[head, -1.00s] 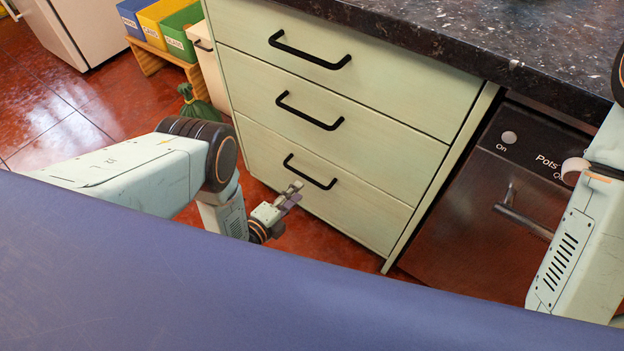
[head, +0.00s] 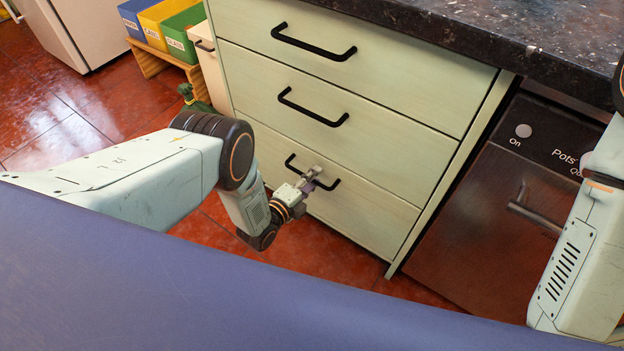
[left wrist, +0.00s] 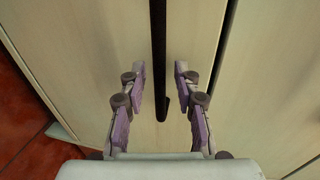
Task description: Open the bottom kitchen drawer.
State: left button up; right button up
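The bottom drawer (head: 350,205) is the lowest of three pale green drawer fronts and sits shut, flush with the others. Its black bar handle (head: 297,168) is partly hidden by my left gripper (head: 312,178), which is at the handle's right part. In the left wrist view the gripper (left wrist: 160,85) is open, with purple pads on either side of the black handle (left wrist: 158,50). Gaps show between the handle and both fingers. The handle's bent end lies between the fingers. My right arm shows at the right edge, but its gripper is out of view.
A dishwasher-like dark front (head: 490,220) with a bar handle stands right of the drawers. A dark speckled countertop (head: 450,40) overhangs above. Coloured bins (head: 180,30) and a green bag (head: 195,98) stand at left. Red tiled floor (head: 330,245) is clear before the drawer.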

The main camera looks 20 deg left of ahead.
pick_arm(q)
grip_shut()
dwell(0.8)
